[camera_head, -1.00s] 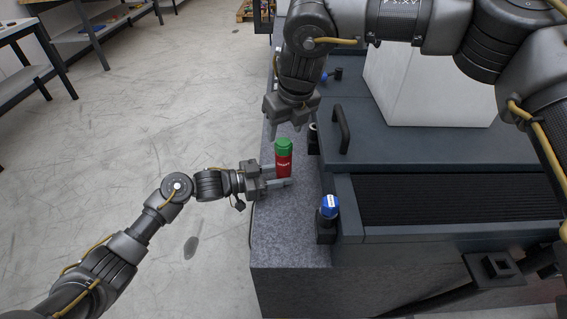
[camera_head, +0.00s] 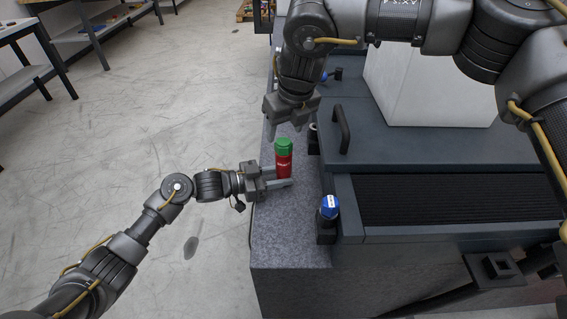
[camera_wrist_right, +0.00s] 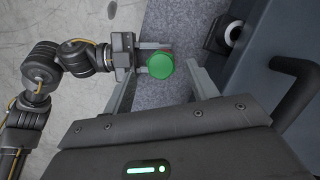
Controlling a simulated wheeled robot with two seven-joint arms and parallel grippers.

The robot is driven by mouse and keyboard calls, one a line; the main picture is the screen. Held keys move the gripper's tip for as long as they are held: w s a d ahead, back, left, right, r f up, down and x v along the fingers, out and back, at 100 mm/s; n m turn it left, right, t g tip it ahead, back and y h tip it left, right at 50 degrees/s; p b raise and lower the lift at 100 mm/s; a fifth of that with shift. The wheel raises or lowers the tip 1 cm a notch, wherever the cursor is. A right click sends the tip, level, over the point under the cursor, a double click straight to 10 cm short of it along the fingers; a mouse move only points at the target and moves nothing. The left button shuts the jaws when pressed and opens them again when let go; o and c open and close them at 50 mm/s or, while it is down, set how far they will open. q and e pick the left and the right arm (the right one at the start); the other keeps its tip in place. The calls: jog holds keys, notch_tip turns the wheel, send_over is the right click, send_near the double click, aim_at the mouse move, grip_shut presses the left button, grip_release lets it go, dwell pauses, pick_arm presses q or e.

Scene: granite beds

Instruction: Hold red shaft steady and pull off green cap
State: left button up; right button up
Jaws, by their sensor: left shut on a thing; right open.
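The red shaft (camera_head: 284,167) stands upright on the granite bed (camera_head: 290,229), with the green cap (camera_head: 283,145) on its top end. My left gripper (camera_head: 281,177) comes in from the left and is shut on the red shaft, low on its body. My right gripper (camera_head: 285,127) is open, pointing down just above and beyond the green cap.
A dark machine cover with a black handle (camera_head: 342,129) lies right of the granite strip. A blue-topped knob (camera_head: 328,206) stands at the strip's right edge. A dark block with a pale ring (camera_wrist_right: 232,34) is near the cap. Floor is open on the left.

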pick_arm(q)
jog(key=shift+r, duration=0.1)
pick_arm(e)
jog(key=shift+w+a, duration=0.1)
jog(key=shift+w, duration=0.05)
jog(key=shift+f, duration=0.1)
jog(key=shift+f, duration=1.25)
grip_shut()
jog(key=shift+r, duration=0.9)
dwell(0.9)
jog(key=shift+r, duration=1.1)
